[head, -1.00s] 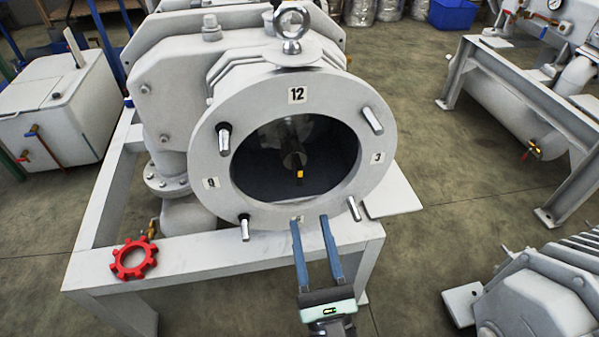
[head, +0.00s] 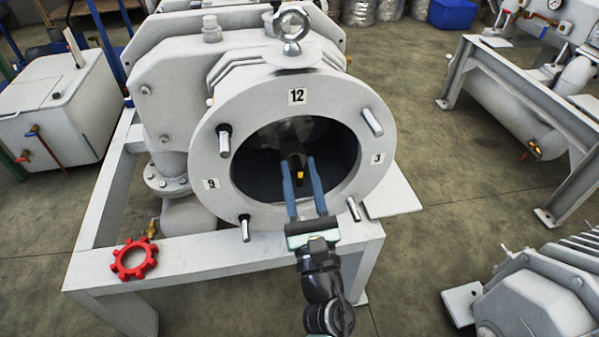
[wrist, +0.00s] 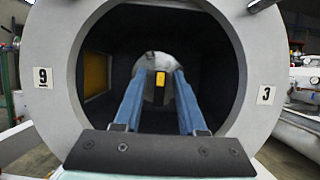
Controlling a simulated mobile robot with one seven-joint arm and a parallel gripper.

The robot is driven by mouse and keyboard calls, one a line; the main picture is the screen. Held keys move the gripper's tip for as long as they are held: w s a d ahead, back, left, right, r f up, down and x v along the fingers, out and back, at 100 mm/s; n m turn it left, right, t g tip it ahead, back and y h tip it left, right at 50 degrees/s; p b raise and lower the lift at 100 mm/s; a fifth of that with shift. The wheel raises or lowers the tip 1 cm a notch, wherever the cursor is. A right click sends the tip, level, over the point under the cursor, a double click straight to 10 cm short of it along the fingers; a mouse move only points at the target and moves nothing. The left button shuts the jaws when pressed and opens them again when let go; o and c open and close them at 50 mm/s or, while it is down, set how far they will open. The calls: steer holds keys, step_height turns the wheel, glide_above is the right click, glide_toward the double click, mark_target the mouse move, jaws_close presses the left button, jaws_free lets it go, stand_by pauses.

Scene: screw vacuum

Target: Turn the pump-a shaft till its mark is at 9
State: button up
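The pump's round flange (head: 208,152) carries dial labels: 12 (head: 297,96) at the top, 3 (head: 376,158) at the right and 9 (head: 211,184) at the left. The shaft sits inside the dark opening, with a yellow mark (head: 299,175) on its lower side. In the wrist view the yellow mark (wrist: 160,79) shows between the far ends of my fingers. My gripper (head: 300,162) is open, its two blue fingers reaching into the opening toward the shaft. The fingers stand either side of the mark; whether they touch the shaft I cannot tell. The lower dial label is hidden behind my gripper.
Several studs, such as one at the upper right (head: 372,122), stick out from the flange around the opening. A red gear-shaped ring (head: 134,259) lies on the white frame (head: 200,250) at the lower left. An eyebolt (head: 291,24) stands on top of the pump.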

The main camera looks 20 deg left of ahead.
jaws_close()
steer(key=shift+m, duration=0.4)
